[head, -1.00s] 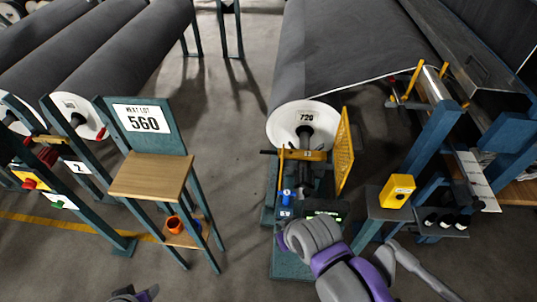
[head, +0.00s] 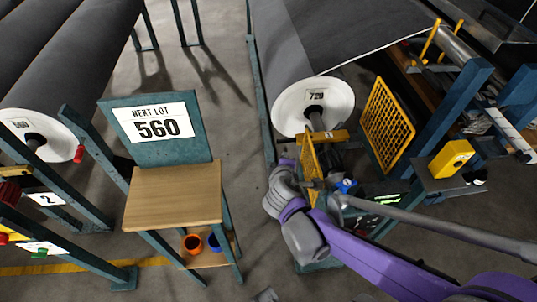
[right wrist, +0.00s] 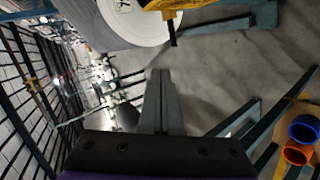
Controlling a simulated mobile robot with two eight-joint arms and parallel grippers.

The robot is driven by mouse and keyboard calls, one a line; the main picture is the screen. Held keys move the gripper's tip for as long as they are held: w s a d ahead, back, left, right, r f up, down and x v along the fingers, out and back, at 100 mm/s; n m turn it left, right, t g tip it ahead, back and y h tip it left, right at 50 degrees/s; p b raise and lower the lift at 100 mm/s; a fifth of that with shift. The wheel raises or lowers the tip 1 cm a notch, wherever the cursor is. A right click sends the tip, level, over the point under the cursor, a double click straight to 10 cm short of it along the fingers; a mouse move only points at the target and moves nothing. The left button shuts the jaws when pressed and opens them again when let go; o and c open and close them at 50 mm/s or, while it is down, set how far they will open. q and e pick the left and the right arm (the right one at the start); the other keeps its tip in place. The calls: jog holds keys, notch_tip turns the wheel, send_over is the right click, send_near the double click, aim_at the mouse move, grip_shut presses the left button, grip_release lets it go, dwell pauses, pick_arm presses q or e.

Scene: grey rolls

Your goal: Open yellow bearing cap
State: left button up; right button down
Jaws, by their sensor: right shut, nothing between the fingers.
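The yellow bearing cap (head: 330,136) lies across the shaft in front of the white end of roll 720 (head: 313,106). In the right wrist view a yellow part with a dark handle (right wrist: 172,8) shows at the top edge beside the white roll end. My right gripper (head: 287,165) is left of the bearing stand, close to the cap but apart from it. Its fingers (right wrist: 160,100) are shut and empty in the right wrist view. In the head view its fingertips are hard to make out. A small grey tip at the bottom edge appears to be my left gripper (head: 265,295); its jaws are unclear.
A wooden stand marked 560 (head: 172,195) is at left, with orange and blue cups (head: 191,243) below. A yellow box (head: 451,158) sits at right. Bare floor separates stand and bearing.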

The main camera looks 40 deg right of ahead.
pick_arm(q)
notch_tip(320, 180, down, 17)
jog(key=b, duration=1.4)
pick_arm(e)
jog(key=w+d+f+n+t, duration=0.2)
jog(key=w+d+f+n, duration=0.1)
jog(key=f+n, duration=0.45)
jog(key=w+d+f+n+t, duration=0.2)
jog(key=w+d+f+n, duration=0.1)
jog(key=f+n, duration=0.5)
jog(key=w+d+f+n+t, duration=0.2)
jog(key=w+f+n, duration=0.1)
jog(key=f+n, duration=0.5)
pick_arm(q)
jog(key=r+p, duration=0.4)
jog(key=shift+s+d+r, duration=0.1)
jog(key=shift+s+d, duration=0.05)
jog(key=shift+d, duration=0.25)
pick_arm(e)
jog(key=w+d+r+m, duration=0.1)
jog(key=w+d+r, duration=0.1)
jog(key=w+d, duration=0.2)
jog(key=w, duration=0.3)
jog(key=shift+w+d, duration=0.15)
jog(key=shift+d, duration=0.25)
jog(key=shift+r, duration=0.1)
pick_arm(q)
jog(key=shift+p, duration=0.3)
